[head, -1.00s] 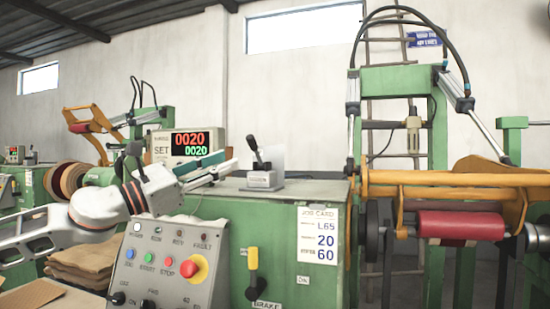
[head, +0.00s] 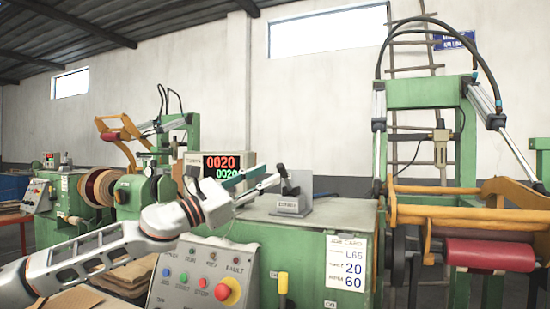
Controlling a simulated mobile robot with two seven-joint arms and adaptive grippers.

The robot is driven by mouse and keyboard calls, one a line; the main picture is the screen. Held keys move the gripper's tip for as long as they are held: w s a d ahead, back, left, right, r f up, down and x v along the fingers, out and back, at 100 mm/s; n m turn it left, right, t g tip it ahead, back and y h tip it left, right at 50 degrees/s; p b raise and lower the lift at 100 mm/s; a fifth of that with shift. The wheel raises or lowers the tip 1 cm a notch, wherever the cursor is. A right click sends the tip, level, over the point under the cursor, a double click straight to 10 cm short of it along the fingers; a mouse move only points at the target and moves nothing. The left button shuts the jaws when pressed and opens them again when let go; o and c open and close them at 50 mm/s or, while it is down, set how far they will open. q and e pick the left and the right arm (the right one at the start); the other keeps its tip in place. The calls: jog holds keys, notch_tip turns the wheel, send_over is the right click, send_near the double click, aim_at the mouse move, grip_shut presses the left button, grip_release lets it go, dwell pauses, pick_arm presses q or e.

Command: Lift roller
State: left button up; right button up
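The red roller (head: 487,254) sits at the right in an orange arm frame (head: 470,217) on the green winding machine. A small grey lever box (head: 292,208) stands on the green cabinet top, its black handle (head: 283,173) leaning left. My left gripper (head: 272,174) reaches in from the left, its fingertips right beside the handle. Its two fingers, one with a teal pad, are apart. I cannot tell whether a finger touches the handle. My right gripper is not in view.
A control panel (head: 197,284) with buttons and a red-and-yellow stop knob is below my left arm. A counter display (head: 219,165) stands behind the gripper. A job card (head: 346,263) is on the cabinet front. The cabinet top right of the lever is clear.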

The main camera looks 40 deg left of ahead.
aim_at(278, 169)
pick_arm(q)
jog(key=p+x, duration=0.4)
jog(key=p, duration=0.1)
jog(key=shift+w+d+r, duration=0.15)
jog(key=shift+w+d, duration=0.05)
jog(key=shift+w, duration=0.1)
jog(key=shift+w+d+f, duration=0.2)
jog(key=shift+w, duration=0.4)
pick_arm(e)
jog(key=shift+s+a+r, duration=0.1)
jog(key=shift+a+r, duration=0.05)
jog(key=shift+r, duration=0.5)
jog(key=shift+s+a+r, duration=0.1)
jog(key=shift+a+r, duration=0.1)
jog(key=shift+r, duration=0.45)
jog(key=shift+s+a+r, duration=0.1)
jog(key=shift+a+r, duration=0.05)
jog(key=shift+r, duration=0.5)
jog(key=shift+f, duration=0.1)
pick_arm(q)
grip_shut()
